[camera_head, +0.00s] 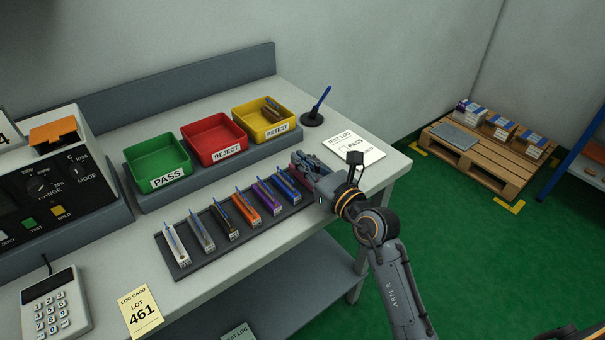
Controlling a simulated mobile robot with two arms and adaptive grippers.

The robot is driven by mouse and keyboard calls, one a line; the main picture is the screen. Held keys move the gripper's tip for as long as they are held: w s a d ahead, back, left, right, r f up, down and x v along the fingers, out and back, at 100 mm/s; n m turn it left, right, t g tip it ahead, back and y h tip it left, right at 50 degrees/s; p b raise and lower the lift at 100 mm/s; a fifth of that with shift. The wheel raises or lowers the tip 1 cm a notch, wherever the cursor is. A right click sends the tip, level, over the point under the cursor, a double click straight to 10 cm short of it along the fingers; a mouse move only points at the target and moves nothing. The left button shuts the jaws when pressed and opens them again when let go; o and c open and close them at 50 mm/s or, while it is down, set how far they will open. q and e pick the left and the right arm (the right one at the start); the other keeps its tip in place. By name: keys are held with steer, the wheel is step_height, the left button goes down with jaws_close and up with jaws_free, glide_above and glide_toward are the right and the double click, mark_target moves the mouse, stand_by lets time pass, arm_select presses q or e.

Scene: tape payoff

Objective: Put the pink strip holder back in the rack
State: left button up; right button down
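The rack (187,266) is a dark tray on the bench. It holds a row of strip holders: white (175,245), grey (202,233), dark brown (225,223), orange (246,209), purple (267,197) and blue (288,186). My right gripper (303,165) is over the right end of the rack, just beyond the blue holder. Its fingers point left, and whether they are open or shut is unclear. I cannot make out a pink strip holder; the gripper hides part of the rack's right end. My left gripper is out of view.
Behind the rack stand a green PASS bin (157,160), a red REJECT bin (213,140) and a yellow RETEST bin (264,120). A pen stand (312,119) and test log sheet (355,149) lie near the right edge. A meter (60,190) and keypad (55,304) are left.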

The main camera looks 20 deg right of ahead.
steer(key=shift+f, duration=0.35)
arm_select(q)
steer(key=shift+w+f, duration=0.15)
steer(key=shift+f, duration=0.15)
arm_select(e)
steer(key=shift+r, duration=0.15)
steer(key=c, duration=1.9)
jaws_free()
steer(key=shift+f, duration=0.2)
steer(key=o, duration=0.4)
steer(key=shift+r, duration=0.1)
